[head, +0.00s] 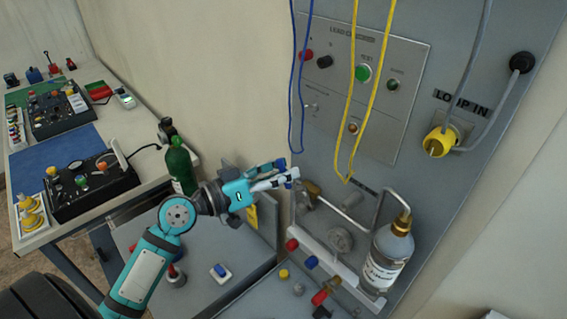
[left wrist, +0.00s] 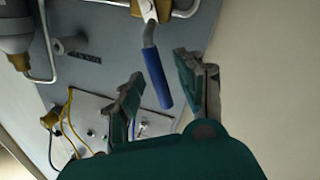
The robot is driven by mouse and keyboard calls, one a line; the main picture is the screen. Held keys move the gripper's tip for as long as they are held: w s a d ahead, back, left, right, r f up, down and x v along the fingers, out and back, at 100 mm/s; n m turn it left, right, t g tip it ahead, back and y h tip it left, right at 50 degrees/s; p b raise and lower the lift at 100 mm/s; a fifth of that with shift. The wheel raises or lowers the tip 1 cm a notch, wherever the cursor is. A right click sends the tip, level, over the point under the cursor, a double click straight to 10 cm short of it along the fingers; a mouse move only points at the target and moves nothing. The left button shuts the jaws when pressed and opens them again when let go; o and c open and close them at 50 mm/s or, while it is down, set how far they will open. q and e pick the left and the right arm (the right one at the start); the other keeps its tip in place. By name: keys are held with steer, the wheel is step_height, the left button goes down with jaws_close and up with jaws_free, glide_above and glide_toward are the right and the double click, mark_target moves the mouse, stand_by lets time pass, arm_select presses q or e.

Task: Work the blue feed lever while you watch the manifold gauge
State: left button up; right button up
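The blue feed lever (left wrist: 158,80) hangs from a brass valve (left wrist: 150,8) in the left wrist view. My left gripper (head: 276,175) is open at the front of the grey panel. In the wrist view its two fingers stand apart, one on each side of the lever's blue handle, with gaps showing on both sides. In the head view the gripper largely covers the lever, and the brass valve (head: 311,191) shows just right of the fingertips. My right gripper is not in view.
A labelled bottle (head: 388,257) with a bent pipe is right of the gauge. Red (head: 291,244) and blue (head: 311,262) knobs lie below. Yellow (head: 351,130) and blue (head: 292,110) cables hang above. A green cylinder (head: 181,168) stands behind my left arm, beside the workbench.

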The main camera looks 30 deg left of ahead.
arm_select(q)
steer(key=shift+w+d, duration=0.15)
steer(key=shift+w, duration=0.05)
jaws_close()
steer(key=shift+w, duration=0.1)
stand_by(0.5)
